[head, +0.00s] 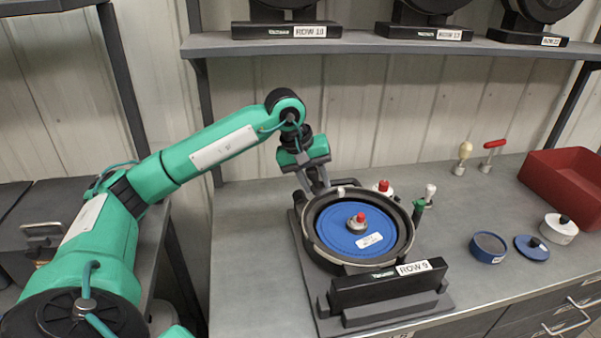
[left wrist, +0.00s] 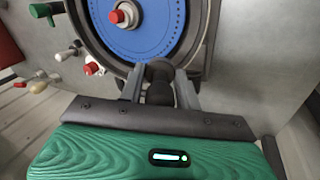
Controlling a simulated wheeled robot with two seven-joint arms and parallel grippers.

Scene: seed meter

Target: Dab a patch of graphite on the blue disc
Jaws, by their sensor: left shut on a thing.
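The blue disc (head: 333,232) lies in the round dark housing (head: 402,250) of the seed meter, with a red-topped hub (head: 357,221) at its middle and a white label. My left gripper (head: 318,188) is at the housing's far-left rim. In the left wrist view its fingers (left wrist: 160,88) are shut on a dark knobbed piece (left wrist: 160,92) beside the blue disc (left wrist: 140,40); whether this piece is fixed to the housing I cannot tell. A blue tub (head: 488,246) with a dark grey surface inside stands at right. Its contents cannot be identified. My right gripper is not in view.
A blue lid (head: 532,248) and white pot (head: 560,228) stand beside the tub. A red bin (head: 570,180) is at far right. Small handled tools (head: 465,152) stand at the back. A shelf (head: 400,46) overhangs the bench. The bench between meter and tub is clear.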

